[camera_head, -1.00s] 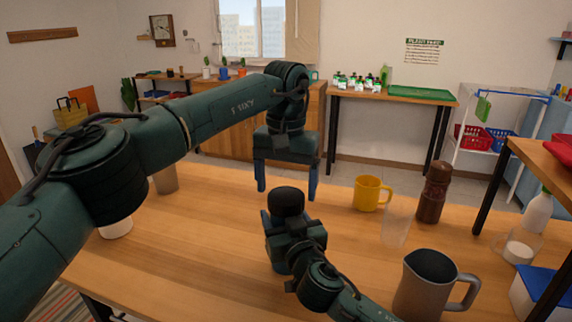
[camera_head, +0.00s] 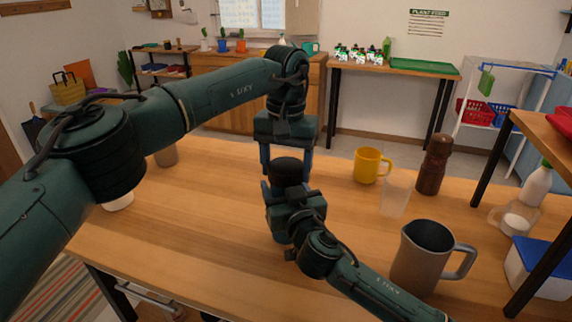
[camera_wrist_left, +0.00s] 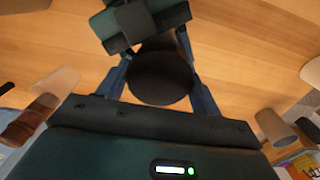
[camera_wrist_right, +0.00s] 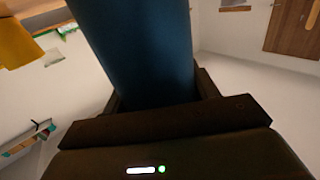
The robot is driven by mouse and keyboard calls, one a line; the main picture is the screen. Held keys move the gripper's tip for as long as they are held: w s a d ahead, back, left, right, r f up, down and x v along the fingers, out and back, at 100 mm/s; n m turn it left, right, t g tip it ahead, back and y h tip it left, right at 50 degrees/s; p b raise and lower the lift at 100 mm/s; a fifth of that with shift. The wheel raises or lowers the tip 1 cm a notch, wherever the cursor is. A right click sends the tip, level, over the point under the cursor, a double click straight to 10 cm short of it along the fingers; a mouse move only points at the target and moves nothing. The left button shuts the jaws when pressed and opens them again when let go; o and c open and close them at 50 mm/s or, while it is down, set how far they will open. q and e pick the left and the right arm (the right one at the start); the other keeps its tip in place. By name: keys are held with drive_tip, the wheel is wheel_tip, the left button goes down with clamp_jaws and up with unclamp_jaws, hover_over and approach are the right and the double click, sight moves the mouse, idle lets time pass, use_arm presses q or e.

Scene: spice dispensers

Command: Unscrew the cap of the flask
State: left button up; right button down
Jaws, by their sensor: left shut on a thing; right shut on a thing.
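The flask's round black cap (camera_head: 288,169) points up above the table, between the fingers of my left gripper (camera_head: 286,172), which comes down from above and is shut on it. The left wrist view shows the cap (camera_wrist_left: 160,76) from above with a blue finger on each side. My right gripper (camera_head: 284,208) is shut on the flask's body below the cap and holds it upright. The blue flask body (camera_wrist_right: 145,45) fills the middle of the right wrist view. In the head view the gripper mostly hides it.
On the wooden table (camera_head: 190,235), a yellow mug (camera_head: 370,166), a clear glass (camera_head: 395,195), a brown pepper mill (camera_head: 432,165) and a grey pitcher (camera_head: 420,258) stand to the right. A blue-lidded container (camera_head: 540,262) is at the far right. The table's left part is mostly clear.

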use_arm(q)
drive_tip(key=shift+c, duration=0.9)
drive_tip(key=n, duration=0.3)
drive_tip(key=shift+n, duration=0.4)
drive_tip(key=n, duration=0.8)
drive_tip(key=shift+r+n, duration=0.1)
drive_tip(key=shift+n, duration=0.2)
drive_tip(key=n, duration=0.4)
drive_tip(key=shift+n, duration=0.3)
drive_tip(key=o, duration=1.1)
drive_tip(key=shift+r, duration=0.1)
